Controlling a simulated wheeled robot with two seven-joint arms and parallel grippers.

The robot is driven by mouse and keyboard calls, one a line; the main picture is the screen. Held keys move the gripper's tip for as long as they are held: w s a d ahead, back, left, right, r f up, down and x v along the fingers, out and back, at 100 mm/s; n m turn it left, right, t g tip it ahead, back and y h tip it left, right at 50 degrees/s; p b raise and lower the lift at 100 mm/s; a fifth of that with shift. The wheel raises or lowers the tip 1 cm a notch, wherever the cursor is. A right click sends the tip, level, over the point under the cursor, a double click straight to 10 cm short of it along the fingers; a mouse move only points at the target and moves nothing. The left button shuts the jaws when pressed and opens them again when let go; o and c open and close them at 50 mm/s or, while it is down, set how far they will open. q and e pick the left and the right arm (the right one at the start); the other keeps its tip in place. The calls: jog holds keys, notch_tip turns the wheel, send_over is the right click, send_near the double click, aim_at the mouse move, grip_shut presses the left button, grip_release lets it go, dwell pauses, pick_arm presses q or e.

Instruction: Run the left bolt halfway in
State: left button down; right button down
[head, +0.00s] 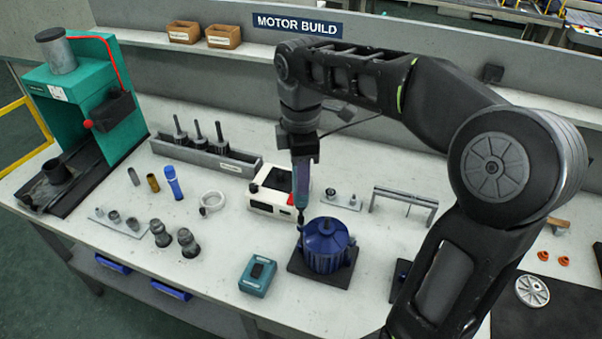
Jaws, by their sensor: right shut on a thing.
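The blue motor (326,250) stands upright on a dark square base plate (299,266) in the middle of the bench. My right gripper (303,152) is above it, shut on a slim blue-grey power driver (300,178). The driver hangs upright with its bit pointing down at the left side of the motor's top. The bit's tip appears at the motor's left edge. The left bolt is too small and covered to make out, so I cannot tell its depth or whether the bit touches it. My left gripper is not in view.
A white box with a black top (262,204) stands close behind the driver. A teal device (258,276) lies front left of the motor. A grey metal bridge stand (404,198) is to the right. A green press (88,110) stands far left.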

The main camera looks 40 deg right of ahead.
jog(key=shift+r, duration=0.1)
dwell(0.3)
notch_tip(320, 180, up, 5)
jog(key=p, duration=0.4)
